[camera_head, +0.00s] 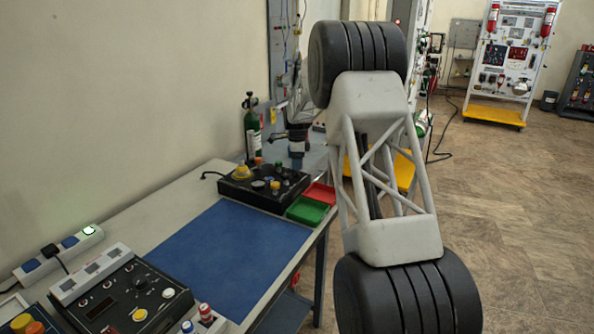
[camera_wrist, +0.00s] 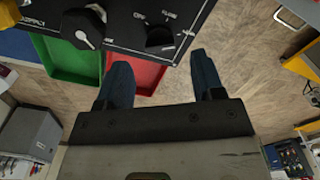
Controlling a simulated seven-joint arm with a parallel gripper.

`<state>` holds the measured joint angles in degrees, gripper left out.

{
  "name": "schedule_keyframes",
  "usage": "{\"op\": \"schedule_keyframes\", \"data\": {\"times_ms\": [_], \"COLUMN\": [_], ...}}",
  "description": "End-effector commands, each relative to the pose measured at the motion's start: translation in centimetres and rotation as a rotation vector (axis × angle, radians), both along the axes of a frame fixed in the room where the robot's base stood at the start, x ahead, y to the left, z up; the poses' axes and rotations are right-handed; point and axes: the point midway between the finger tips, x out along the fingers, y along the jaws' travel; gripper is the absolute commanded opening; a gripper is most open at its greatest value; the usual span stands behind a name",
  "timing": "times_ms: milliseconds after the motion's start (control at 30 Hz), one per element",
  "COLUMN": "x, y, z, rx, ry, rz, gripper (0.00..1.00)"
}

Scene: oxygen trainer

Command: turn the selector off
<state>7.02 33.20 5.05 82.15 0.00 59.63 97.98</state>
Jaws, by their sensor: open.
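In the wrist view, a small black selector knob (camera_wrist: 160,38) sits on the black panel (camera_wrist: 115,12), with white lettering around it. Some lettering is upside down and too small to read for sure.
Green tray (camera_head: 307,211) and red tray (camera_head: 320,192) lie beside the box; they also show beneath the panel in the wrist view. A blue mat (camera_head: 240,250) covers the table's middle, clear. A green cylinder (camera_head: 251,125) stands behind. Another control box (camera_head: 125,300) is at the front.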

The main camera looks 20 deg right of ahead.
Motion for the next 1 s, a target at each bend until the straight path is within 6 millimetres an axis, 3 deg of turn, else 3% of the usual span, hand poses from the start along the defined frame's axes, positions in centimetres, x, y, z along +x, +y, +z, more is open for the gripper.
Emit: {"op": "schedule_keyframes", "data": {"times_ms": [300,700,767,1000], "x": [0.0,0.0,0.0,0.0], "y": [0.0,0.0,0.0,0.0], "z": [-3.2,-3.7,-3.7,-3.7], "rx": [0.0,0.0,0.0,0.0], "ry": [-0.001,-0.001,-0.001,-0.001], "rz": [0.0,0.0,0.0,0.0], "gripper": [0.62,0.62,0.56,0.19]}}
